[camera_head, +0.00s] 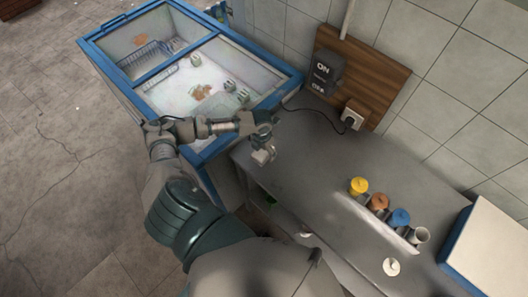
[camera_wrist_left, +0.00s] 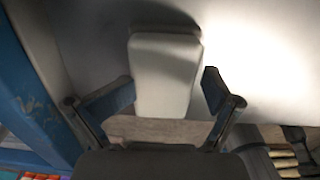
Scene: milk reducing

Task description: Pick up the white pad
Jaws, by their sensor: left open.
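A small white pad (camera_head: 262,156) is at the left end of the grey counter, close by my left gripper (camera_head: 264,137). In the left wrist view the white pad (camera_wrist_left: 166,80) is a pale, tapered block with a shaded far end, roughly centred between the fingers. My left gripper (camera_wrist_left: 165,92) is open, with a dark finger on each side of the pad and a visible gap on both sides. I cannot tell how far above the counter the pad sits. My right gripper is not in view.
A blue-framed chest freezer (camera_head: 112,70) stands left of the grey counter (camera_head: 310,165). Yellow, orange, blue and grey cups (camera_head: 400,218) line the counter's front right. A white round piece (camera_head: 391,267) and a blue-and-white box (camera_head: 490,255) lie farther right. The counter's middle is clear.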

